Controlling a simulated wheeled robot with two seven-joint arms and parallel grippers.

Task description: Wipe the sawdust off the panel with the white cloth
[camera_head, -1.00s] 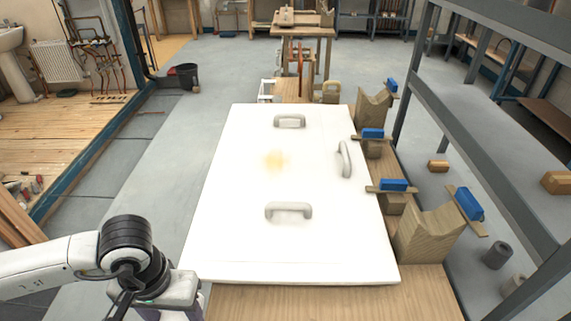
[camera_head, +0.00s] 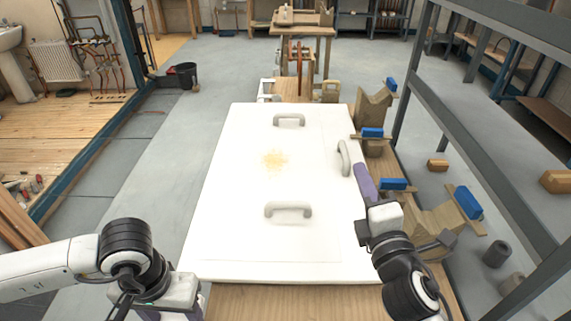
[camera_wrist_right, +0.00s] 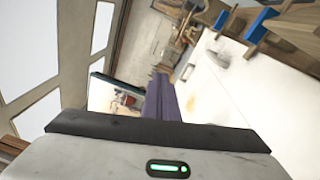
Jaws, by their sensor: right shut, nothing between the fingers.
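The white panel (camera_head: 235,215) lies flat on the wooden bench, with three grey handles on it. A small yellowish patch of sawdust (camera_head: 274,160) is on it between the upper and lower handles; it shows faintly in the right wrist view (camera_wrist_right: 192,103). My right gripper (camera_head: 361,172), with purple fingers, is over the panel's right edge near the right-hand handle (camera_head: 344,158). Its fingers are together and empty, also in the right wrist view (camera_wrist_right: 160,84). My left gripper (camera_head: 190,309) is at the bottom left, mostly cut off by the frame. I cannot make out a white cloth.
Wooden V-blocks (camera_head: 374,106) and blue-handled tools (camera_head: 393,185) line the bench right of the panel, close to my right arm. A grey metal rack (camera_head: 480,145) stands further right. The floor left of the panel is clear.

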